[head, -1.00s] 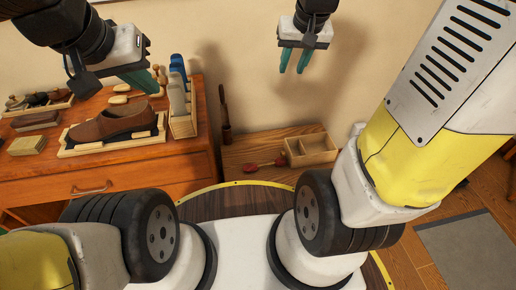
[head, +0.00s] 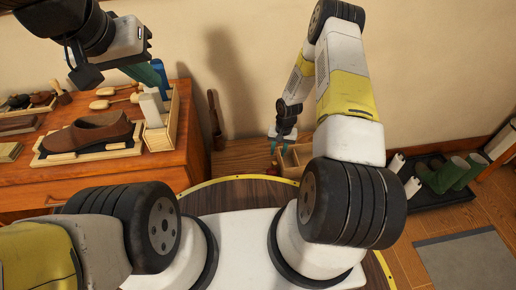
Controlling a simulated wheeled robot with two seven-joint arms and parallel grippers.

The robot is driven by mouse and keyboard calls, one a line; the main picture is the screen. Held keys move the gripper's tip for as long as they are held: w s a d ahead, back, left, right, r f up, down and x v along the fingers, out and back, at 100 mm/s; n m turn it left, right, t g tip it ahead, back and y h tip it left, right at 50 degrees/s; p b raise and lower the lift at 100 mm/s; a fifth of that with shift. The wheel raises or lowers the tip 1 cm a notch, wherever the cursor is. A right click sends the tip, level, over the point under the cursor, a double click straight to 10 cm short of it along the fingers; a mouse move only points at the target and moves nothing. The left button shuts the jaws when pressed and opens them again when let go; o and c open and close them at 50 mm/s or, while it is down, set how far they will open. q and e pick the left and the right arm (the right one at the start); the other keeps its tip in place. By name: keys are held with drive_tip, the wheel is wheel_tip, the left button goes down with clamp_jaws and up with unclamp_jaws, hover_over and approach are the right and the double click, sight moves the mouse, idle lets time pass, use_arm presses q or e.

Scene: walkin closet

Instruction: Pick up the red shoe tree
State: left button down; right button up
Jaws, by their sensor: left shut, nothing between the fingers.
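The red shoe tree (head: 274,165) is on the low wooden bench, left of the open wooden box. Only a small red part shows; the rest is hidden behind my base's edge. My left gripper (head: 150,76) is shut and empty, above the back of the dresser at the left.
The dresser (head: 165,178) holds a brown shoe (head: 85,135) on a tray, brushes and a small wooden crate (head: 160,135). The wooden box (head: 291,165) is close to my right gripper. Green boots (head: 445,173) stand on a dark tray at right.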

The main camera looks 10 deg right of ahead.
sight(275, 163)
drive_tip(key=f, duration=0.5)
drive_tip(key=a+f, duration=0.1)
drive_tip(key=f, duration=0.2)
drive_tip(key=shift+s+a+f, duration=0.1)
drive_tip(key=shift+s+f, duration=0.2)
clamp_jaws()
idle(1.1)
